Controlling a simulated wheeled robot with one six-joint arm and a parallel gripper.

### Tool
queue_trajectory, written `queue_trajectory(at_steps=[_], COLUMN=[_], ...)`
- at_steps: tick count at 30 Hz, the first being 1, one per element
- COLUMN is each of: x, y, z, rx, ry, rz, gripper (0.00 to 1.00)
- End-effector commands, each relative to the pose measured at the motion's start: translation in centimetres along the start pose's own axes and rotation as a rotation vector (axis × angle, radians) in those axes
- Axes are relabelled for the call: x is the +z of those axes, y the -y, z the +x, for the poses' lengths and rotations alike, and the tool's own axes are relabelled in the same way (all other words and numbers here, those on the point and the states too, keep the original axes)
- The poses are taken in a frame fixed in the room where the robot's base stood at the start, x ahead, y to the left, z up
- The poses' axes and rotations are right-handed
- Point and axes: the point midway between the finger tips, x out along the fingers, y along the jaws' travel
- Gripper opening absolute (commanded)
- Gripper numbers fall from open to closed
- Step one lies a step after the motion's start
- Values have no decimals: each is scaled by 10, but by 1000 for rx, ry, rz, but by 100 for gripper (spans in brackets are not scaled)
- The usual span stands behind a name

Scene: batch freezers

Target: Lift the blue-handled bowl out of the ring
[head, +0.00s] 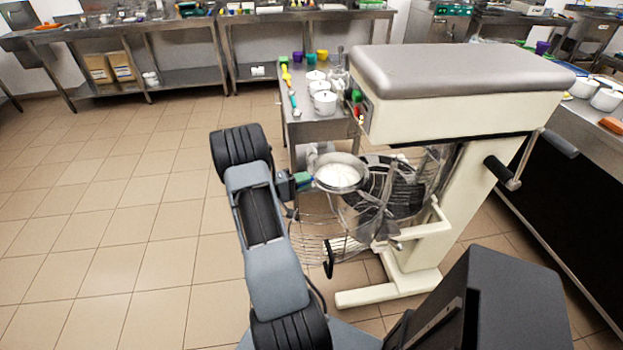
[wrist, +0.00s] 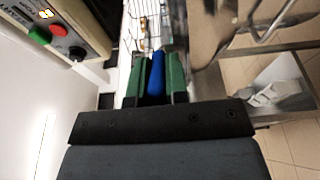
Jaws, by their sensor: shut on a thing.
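My gripper (head: 303,181) is shut on the blue handle (wrist: 156,63) of a metal bowl (head: 341,189). Its green fingers stand on either side of the handle in the wrist view. In the head view the bowl looks upright, with white contents, just right of my gripper. A large mixer (head: 450,95) with a grey top stands to the right. Wire bars (head: 312,240) curve below and beside the bowl, and a dark round opening shows behind it. I cannot tell which part is the ring, or whether the bowl touches it.
A steel table (head: 310,128) behind the bowl carries white pots (head: 325,103) and coloured cups. The mixer's crank handle (head: 497,171) sticks out at the right. Steel benches line the back wall, and another counter is at far right. The tiled floor at left is clear.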

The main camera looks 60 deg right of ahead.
Motion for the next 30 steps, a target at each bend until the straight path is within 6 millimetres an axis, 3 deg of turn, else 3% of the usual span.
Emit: queue_trajectory(at_steps=[30], x=[-23], y=[-6], z=[-88], rx=[3], ry=[-2], rz=[3], gripper=[0])
